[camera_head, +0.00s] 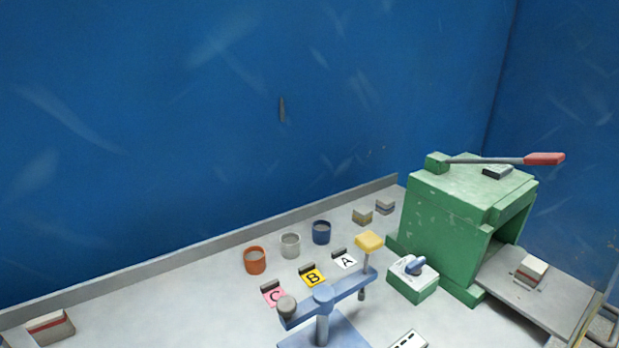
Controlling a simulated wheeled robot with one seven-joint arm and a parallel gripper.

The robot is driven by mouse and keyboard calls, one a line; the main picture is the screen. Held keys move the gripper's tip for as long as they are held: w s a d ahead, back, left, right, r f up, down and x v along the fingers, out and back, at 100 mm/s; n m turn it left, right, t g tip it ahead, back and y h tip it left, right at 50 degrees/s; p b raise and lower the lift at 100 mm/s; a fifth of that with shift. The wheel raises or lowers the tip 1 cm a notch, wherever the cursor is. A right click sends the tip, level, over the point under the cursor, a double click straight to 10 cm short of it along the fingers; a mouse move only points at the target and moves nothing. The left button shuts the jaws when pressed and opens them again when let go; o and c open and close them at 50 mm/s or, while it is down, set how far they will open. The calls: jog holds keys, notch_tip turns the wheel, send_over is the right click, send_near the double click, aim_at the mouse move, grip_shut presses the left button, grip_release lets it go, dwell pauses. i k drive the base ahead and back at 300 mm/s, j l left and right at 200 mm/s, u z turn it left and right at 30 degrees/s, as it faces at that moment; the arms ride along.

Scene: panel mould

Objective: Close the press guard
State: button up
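The green press (448,220) stands on the right of the bench, with a dark opening in its front. A lever with a red handle (544,159) lies nearly level across its top, pointing right. A grey plate (545,306) extends from the opening toward the front right. A small block with a red band (531,269) sits on it. No guard panel covers the visible part of the opening. A grey and yellowish frame (597,310) shows partly at the lower right edge; I cannot tell whether it is the guard. My gripper is not in view.
A blue stand (325,299) with a yellow pad is at front centre. A green switch box (413,282) sits beside the press. Orange (255,260), grey (290,245) and blue (321,232) cups stand behind lettered tags. The bench (160,305) is clear at left centre.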

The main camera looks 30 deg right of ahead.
aim_at(561, 304)
jog(key=k+z, duration=0.1)
jog(key=z, duration=0.35)
jog(key=k+l+z, duration=0.1)
jog(key=z, duration=0.3)
jog(key=l+z, duration=0.1)
jog(key=z, duration=0.35)
jog(key=l+u, duration=0.15)
jog(key=l, duration=0.3)
jog(key=k+l+u, duration=0.15)
jog(key=l, duration=0.25)
